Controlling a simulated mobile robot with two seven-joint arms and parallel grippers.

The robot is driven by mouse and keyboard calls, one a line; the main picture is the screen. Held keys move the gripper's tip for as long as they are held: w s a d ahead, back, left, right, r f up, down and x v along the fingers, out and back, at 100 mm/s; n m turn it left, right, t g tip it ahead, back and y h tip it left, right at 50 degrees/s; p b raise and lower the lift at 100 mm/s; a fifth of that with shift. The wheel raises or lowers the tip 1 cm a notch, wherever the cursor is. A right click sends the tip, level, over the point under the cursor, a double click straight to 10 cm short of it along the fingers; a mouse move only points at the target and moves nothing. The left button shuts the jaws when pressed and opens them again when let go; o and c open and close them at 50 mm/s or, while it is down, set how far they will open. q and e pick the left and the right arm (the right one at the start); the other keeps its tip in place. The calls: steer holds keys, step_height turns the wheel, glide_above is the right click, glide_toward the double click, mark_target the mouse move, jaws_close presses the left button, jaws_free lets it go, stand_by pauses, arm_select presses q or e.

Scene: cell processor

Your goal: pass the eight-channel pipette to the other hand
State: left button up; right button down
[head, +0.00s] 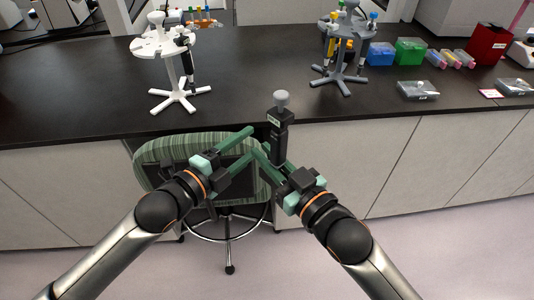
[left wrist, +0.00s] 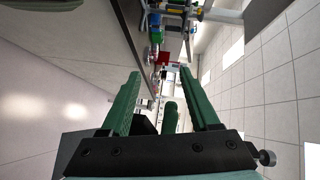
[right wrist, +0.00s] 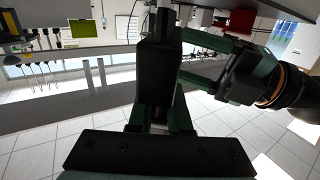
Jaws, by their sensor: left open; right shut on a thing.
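The eight-channel pipette (head: 281,130) is black with a grey knob on top and stands upright in front of the bench. My right gripper (head: 274,157) is shut on its lower body. In the right wrist view the dark pipette body (right wrist: 154,62) rises between the fingers. My left gripper (head: 251,146) is open, just left of the pipette, with its fingers pointing at it. In the right wrist view the left fingers (right wrist: 203,60) come in from the right, close to the pipette; contact cannot be told. The pipette's lower end is largely hidden by the grippers.
A white pipette stand (head: 178,98) and a grey stand (head: 340,78) are on the black bench (head: 240,75). Blue (head: 381,54) and green (head: 409,51) boxes stand at right.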

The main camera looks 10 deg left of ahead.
arm_select(q)
steer(key=s+a+f+n+g+y, duration=0.2)
steer(key=s+f+n, duration=0.7)
steer(key=f, duration=0.5)
steer(key=s+a+f+n+g+y, duration=0.3)
steer(key=s+f+n, duration=0.7)
steer(key=f, duration=0.5)
steer(key=shift+s+a+f+n+y, duration=0.25)
steer(key=shift+a+n+y, duration=0.35)
steer(key=shift+a, duration=0.35)
steer(key=shift+d, duration=0.1)
